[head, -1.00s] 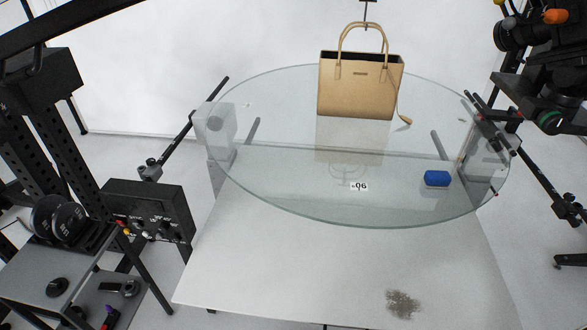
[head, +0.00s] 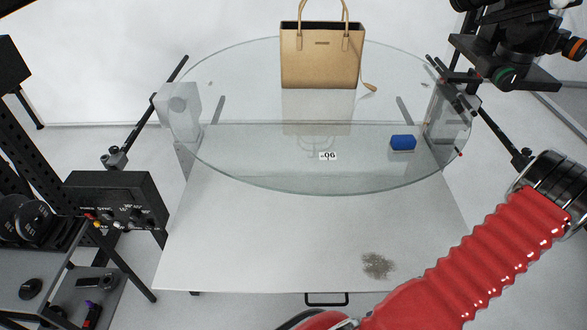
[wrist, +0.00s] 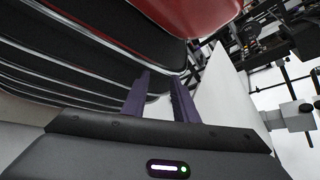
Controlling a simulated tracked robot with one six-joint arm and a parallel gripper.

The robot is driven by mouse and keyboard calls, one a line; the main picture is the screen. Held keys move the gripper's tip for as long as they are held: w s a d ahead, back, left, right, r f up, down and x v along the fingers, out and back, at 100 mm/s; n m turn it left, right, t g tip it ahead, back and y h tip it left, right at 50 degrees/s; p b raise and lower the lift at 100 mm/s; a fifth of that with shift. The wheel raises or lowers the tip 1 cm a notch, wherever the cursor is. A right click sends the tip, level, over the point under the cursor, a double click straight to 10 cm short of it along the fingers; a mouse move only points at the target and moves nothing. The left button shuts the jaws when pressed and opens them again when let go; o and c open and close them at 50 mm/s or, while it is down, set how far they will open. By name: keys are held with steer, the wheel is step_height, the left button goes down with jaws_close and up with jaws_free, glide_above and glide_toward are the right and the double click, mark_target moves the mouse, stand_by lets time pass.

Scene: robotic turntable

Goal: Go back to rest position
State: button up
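My gripper (wrist: 160,80) shows in the wrist view as two dark purple fingers standing apart, with nothing between them. It is open and empty. Dark ribbed parts and a red surface of my own body fill the space close in front of it. In the head view my red ribbed arm crosses the lower right, and the gripper itself is out of that picture.
A round glass turntable (head: 240,160) holds a tan handbag (head: 322,60) at the back and a blue block (head: 403,142) at the right. A black control box (head: 115,200) stands at the left. Camera gear (head: 520,45) hangs at the upper right.

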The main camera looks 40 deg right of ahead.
steer(key=w+a+r+n+g+h, duration=0.1)
steer(key=w+r+n+g+h, duration=0.3)
steer(key=w+r, duration=0.5)
steer(key=w+r+n+g+h, duration=0.15)
steer(key=w+r+h, duration=0.45)
steer(key=r, duration=0.6)
steer(key=w+a+r+n+t, duration=0.3)
steer(key=a+r+n, duration=0.1)
steer(key=a+r, duration=0.4)
steer(key=w+a+r+n+t+h, duration=0.1)
steer(key=w+a+r+n+t, duration=0.2)
steer(key=a+r, duration=0.6)
steer(key=w+a+n, duration=0.1)
steer(key=a+n, duration=0.1)
steer(key=a, duration=0.2)
steer(key=shift+a+r, duration=0.2)
steer(key=shift+a, duration=0.05)
steer(key=shift+d+n, duration=0.15)
steer(key=shift+n, duration=0.1)
